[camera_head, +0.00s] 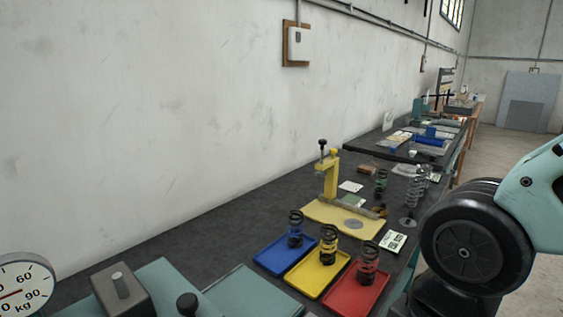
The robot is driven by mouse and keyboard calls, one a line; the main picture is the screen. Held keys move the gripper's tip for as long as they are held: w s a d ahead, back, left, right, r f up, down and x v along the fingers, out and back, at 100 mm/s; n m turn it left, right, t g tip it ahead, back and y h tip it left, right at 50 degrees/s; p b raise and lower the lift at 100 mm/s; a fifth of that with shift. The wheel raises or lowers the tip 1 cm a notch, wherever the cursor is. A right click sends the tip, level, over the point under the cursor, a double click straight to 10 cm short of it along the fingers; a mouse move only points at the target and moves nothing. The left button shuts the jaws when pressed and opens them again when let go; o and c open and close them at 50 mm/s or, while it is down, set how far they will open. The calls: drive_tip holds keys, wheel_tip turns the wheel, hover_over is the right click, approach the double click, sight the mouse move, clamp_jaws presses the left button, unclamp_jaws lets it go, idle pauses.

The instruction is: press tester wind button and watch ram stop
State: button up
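A round white dial (22,287) marked in kg, with 60 and 90 visible, shows at the lower left, cut off by the picture edges. Its red needle is partly visible. Beside it a dark grey block (120,288) carries a short light grey peg (120,284). A black round knob (187,303) stands to its right, by teal surfaces. These look like parts of the tester, but I cannot tell which part is the wind button. No ram is clearly identifiable. My gripper is out of the picture; only my teal and black arm shows at the right.
Blue (287,262), yellow (318,282) and red trays (352,296) each hold a dark coil spring. Behind them a yellow press (330,175) stands on a yellow board. More springs and cards lie near it. The dark bench top (215,235) is clear left of the trays.

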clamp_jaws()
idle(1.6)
